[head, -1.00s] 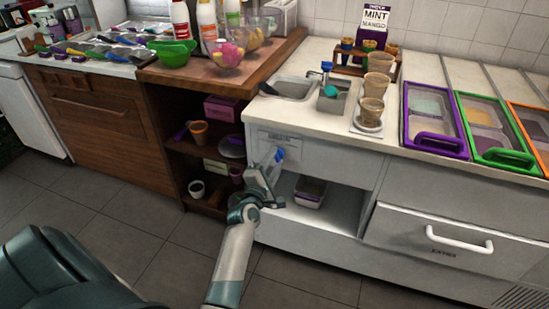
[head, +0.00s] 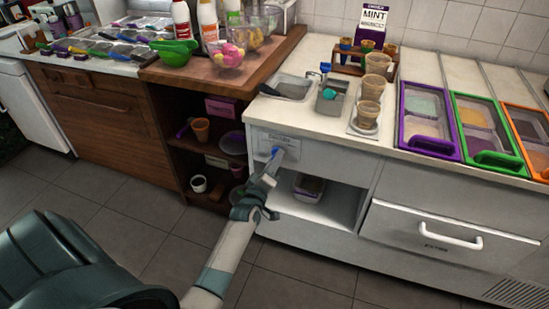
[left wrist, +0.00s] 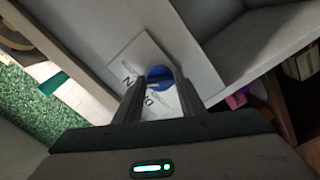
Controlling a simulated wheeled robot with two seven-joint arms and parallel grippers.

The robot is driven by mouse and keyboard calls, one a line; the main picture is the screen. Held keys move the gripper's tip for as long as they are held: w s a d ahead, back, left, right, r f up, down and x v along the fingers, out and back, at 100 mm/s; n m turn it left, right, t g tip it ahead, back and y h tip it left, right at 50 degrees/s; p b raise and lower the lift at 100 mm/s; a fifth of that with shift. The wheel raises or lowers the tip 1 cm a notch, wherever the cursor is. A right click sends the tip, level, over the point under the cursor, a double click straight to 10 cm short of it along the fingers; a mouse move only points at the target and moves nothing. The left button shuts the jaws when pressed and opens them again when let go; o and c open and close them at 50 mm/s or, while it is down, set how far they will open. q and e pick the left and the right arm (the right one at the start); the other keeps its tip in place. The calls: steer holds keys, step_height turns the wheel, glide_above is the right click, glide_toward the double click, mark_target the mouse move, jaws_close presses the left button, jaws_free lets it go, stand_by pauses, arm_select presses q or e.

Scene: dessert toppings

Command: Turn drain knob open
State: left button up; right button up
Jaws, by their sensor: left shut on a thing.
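The blue drain knob (head: 277,151) sits on a white label plate on the front of the white counter, below the sinks. My left gripper (head: 273,160) reaches up to it from below. In the left wrist view the round blue knob (left wrist: 160,75) shows between the two dark fingers of my left gripper (left wrist: 158,108), which is shut on it. The fingers hide part of the knob and of the lettered label (left wrist: 133,78). My right gripper is not in view.
An open shelf below the knob holds a small container (head: 309,188). A wooden shelf unit with cups (head: 201,130) stands to the left. A drawer with a white handle (head: 451,237) is at the right. The grey tiled floor in front is clear.

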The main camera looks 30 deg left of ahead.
arm_select(q)
steer(key=shift+f+m+p, duration=0.1)
steer(key=shift+m+p, duration=0.35)
steer(key=shift+m, duration=0.85)
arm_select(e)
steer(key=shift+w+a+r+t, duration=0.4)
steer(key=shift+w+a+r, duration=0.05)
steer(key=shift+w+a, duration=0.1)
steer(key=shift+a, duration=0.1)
arm_select(q)
steer(key=o, duration=1)
steer(key=shift+o, duration=0.2)
steer(key=shift+s, duration=0.1)
steer(key=b+v, duration=0.1)
steer(key=v, duration=1.6)
steer(key=shift+d, duration=0.15)
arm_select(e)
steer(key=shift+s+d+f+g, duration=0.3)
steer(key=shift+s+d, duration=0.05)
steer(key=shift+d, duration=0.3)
